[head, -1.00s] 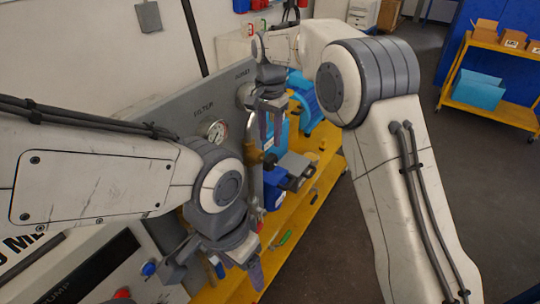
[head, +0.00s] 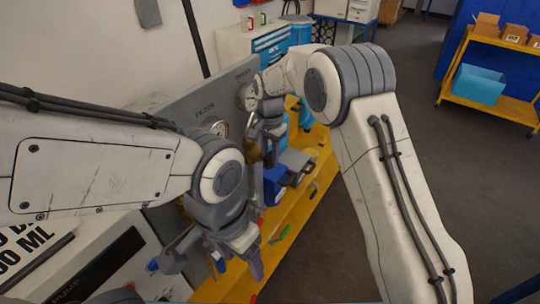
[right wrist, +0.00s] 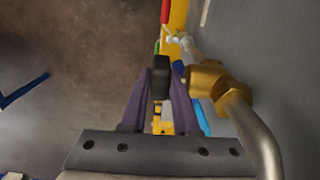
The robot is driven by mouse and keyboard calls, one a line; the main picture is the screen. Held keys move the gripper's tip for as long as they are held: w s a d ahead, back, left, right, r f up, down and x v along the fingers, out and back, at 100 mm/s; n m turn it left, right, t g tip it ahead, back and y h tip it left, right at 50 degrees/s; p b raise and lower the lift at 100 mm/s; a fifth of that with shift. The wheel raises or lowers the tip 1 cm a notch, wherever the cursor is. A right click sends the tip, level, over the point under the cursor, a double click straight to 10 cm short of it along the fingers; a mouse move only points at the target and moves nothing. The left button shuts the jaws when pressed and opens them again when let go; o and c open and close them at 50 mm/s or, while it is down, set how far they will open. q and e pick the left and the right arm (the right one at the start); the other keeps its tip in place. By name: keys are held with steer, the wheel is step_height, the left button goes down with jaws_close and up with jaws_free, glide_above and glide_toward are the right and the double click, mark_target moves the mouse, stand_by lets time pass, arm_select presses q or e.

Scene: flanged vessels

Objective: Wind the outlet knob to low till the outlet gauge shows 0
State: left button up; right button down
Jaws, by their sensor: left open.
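The grey panel carries an outlet gauge (head: 246,98) under its label; its reading is too small to tell. My right gripper (head: 271,156) is in front of the panel below that gauge, pointing down. In the right wrist view its purple fingers (right wrist: 161,92) close on both sides of a black knob (right wrist: 161,76), which looks like the outlet knob. A brass fitting (right wrist: 205,79) with a bent pipe is just right of the fingers. My left gripper (head: 213,262) is open, low at the panel's near end, with its jaws wide apart and nothing seen between them.
A second gauge (head: 219,128) sits by the FILTER label, close to my left wrist. A yellow cart (head: 492,98) stands far right. The floor between is clear.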

steer(key=shift+s+f+b, duration=0.1)
steer(key=shift+b, duration=0.45)
steer(key=t+h+b, duration=0.1)
steer(key=b, duration=0.4)
steer(key=t+h+b, duration=0.1)
steer(key=t+b, duration=0.1)
steer(key=b, duration=0.3)
steer(key=t+h+b, duration=0.1)
steer(key=t+b, duration=0.1)
steer(key=b, duration=0.2)
steer(key=shift+s+a+f+b, duration=0.3)
steer(key=shift+s+f+b, duration=0.05)
steer(key=shift+f+b, duration=0.05)
steer(key=shift+r+t+h+b, duration=0.2)
steer(key=shift+t+h+b, duration=0.25)
steer(key=shift+b, duration=0.2)
steer(key=shift+r, duration=0.1)
steer(key=c, duration=0.9)
jaws_free()
steer(key=shift+c, duration=0.2)
steer(key=shift+s, duration=0.1)
